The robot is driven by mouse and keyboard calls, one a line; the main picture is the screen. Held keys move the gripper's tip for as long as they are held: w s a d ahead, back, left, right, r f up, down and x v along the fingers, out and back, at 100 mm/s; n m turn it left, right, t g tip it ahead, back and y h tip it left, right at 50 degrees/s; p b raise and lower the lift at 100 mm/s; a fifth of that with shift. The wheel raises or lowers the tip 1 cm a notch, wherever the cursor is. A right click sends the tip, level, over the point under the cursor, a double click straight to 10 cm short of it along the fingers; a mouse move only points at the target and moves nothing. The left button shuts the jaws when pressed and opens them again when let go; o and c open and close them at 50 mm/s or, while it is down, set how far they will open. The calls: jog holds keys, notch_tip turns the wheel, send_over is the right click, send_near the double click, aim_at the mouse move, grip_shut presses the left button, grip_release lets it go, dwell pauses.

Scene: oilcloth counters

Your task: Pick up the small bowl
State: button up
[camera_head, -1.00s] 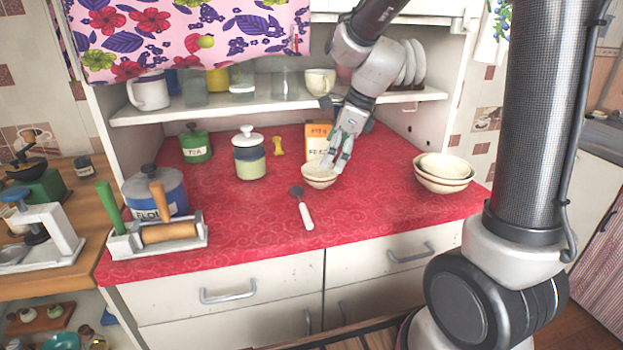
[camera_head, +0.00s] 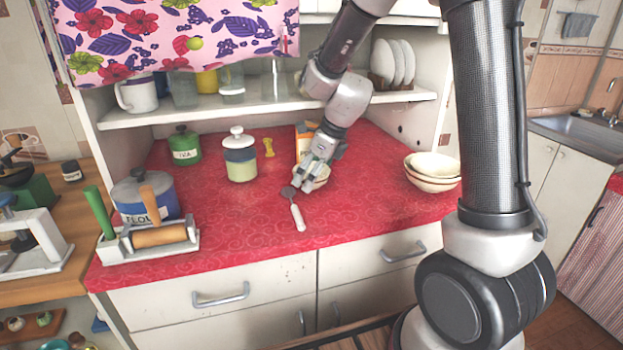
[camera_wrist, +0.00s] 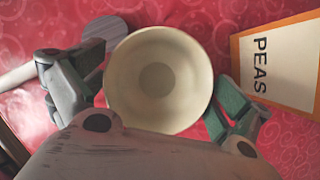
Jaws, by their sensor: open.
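The small cream bowl (camera_head: 323,175) stands on the red counter in front of the PEAS box, largely hidden by my gripper in the head view. In the wrist view the bowl (camera_wrist: 158,80) is seen from above, empty, its round rim between the fingers. My gripper (camera_head: 306,184) is open over the bowl, pointing down. In the wrist view one finger of my gripper (camera_wrist: 155,95) is at each side of the rim, very close to it. I cannot tell whether they touch it.
A spatula (camera_head: 298,216) lies just left of the bowl, near one finger. The orange-and-white PEAS box (camera_wrist: 285,62) stands close on the other side. Stacked bowls (camera_head: 433,184) are at the right. A jar (camera_head: 240,160) and a rolling-pin stand (camera_head: 150,249) are left. A shelf (camera_head: 270,109) hangs above.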

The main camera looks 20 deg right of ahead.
jog(key=shift+c, duration=0.4)
jog(key=c, duration=0.9)
jog(key=shift+r, duration=0.2)
